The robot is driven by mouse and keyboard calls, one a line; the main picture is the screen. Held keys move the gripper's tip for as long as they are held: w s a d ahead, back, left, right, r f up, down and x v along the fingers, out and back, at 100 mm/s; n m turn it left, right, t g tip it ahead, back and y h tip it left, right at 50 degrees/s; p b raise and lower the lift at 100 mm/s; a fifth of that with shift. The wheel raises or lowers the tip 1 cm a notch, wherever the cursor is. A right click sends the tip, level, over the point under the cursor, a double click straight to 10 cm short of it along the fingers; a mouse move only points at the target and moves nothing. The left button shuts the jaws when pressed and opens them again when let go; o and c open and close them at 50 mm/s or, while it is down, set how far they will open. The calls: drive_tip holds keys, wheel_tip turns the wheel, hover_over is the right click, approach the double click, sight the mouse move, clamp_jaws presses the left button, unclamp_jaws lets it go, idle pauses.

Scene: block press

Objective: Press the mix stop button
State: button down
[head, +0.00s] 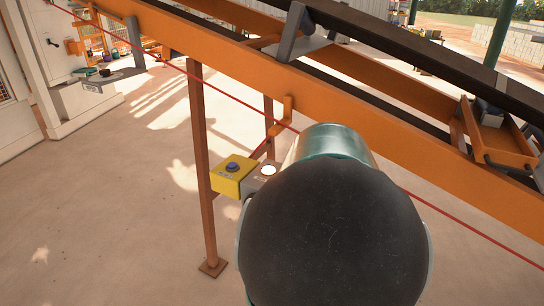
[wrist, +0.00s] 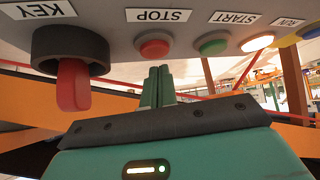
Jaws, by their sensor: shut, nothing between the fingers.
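In the wrist view a grey panel shows upside down, with a red button (wrist: 153,46) beside the label STOP. The word "mix" is not readable on it. My gripper (wrist: 159,72) is shut and empty, its green fingertips pointing at the panel just below the red button in the picture. I cannot tell whether the tips touch the panel; no contact with the button shows. In the head view my dark arm link hides the gripper and most of this panel; a lit white lamp (head: 268,170) shows at its edge.
Beside the red button are a red key switch (wrist: 73,80), a green START button (wrist: 212,43) and a lit RUN lamp (wrist: 258,41). A yellow box with a blue button (head: 232,166) adjoins the panel. An orange conveyor frame (head: 230,55) and a red cord (head: 228,97) run close by.

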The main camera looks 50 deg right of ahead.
drive_tip(key=shift+f, duration=0.65)
drive_tip(key=shift+f, duration=1.3)
wheel_tip(320, 180, up, 5)
drive_tip(key=shift+w+d+r, duration=0.1)
drive_tip(key=shift+w+d, duration=0.05)
drive_tip(key=v, duration=1)
